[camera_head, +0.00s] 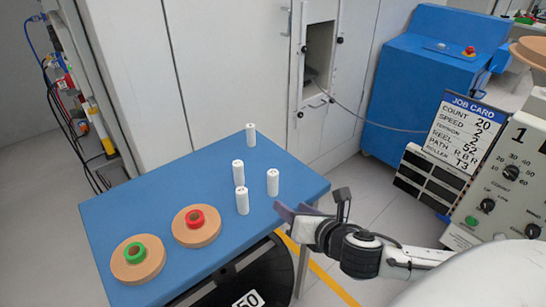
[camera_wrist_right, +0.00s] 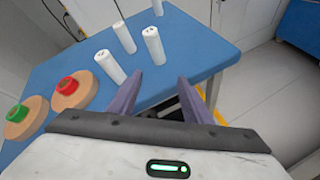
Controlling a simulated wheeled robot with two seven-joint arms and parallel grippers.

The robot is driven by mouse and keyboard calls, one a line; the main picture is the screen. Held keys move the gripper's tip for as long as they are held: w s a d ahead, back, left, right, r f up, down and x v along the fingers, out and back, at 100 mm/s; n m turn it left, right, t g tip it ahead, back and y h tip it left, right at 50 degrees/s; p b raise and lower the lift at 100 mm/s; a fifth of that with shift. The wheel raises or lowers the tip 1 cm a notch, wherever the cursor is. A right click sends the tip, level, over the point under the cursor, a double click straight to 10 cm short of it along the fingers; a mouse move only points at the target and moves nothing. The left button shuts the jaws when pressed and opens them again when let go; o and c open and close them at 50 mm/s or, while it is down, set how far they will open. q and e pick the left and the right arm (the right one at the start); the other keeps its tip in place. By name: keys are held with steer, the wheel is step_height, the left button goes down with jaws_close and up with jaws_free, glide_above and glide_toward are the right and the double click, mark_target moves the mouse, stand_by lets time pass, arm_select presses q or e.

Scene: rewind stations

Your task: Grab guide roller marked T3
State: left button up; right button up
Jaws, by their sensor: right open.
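Several white upright guide rollers stand on the blue table. One is at the back (camera_head: 250,134), one in the middle (camera_head: 238,174), one at the front (camera_head: 242,201) and one at the right (camera_head: 272,183). Their top markings are too small to read, so I cannot tell which is T3. My right gripper (camera_head: 296,211) is open and empty by the table's right edge, nearest the right roller. In the right wrist view its purple fingers (camera_wrist_right: 158,92) point toward the right roller (camera_wrist_right: 153,46) and front roller (camera_wrist_right: 110,67), apart from both. My left gripper is not in view.
The blue table (camera_head: 140,215) also holds two tan reels, one with a red core (camera_head: 196,226) and one with a green core (camera_head: 138,260).

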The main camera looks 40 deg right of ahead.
mark_target(276, 183)
steer(key=w+n, duration=0.2)
steer(key=w+d+r+n, duration=0.1)
steer(key=w, duration=0.1)
steer(key=w+d+n+t, duration=0.1)
steer(key=w+n, duration=0.1)
steer(key=shift+r+n+y+b, duration=0.15)
steer(key=shift+n+y+b, duration=0.15)
steer(key=shift+b, duration=0.1)
steer(key=shift+a+x, duration=0.1)
steer(key=shift+x, duration=1.45)
steer(key=shift+a+x, duration=0.15)
steer(key=shift+x, duration=1.4)
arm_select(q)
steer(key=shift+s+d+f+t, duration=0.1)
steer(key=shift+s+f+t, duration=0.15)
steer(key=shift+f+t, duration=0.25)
arm_select(e)
steer(key=shift+c, duration=0.6)
jaws_close()
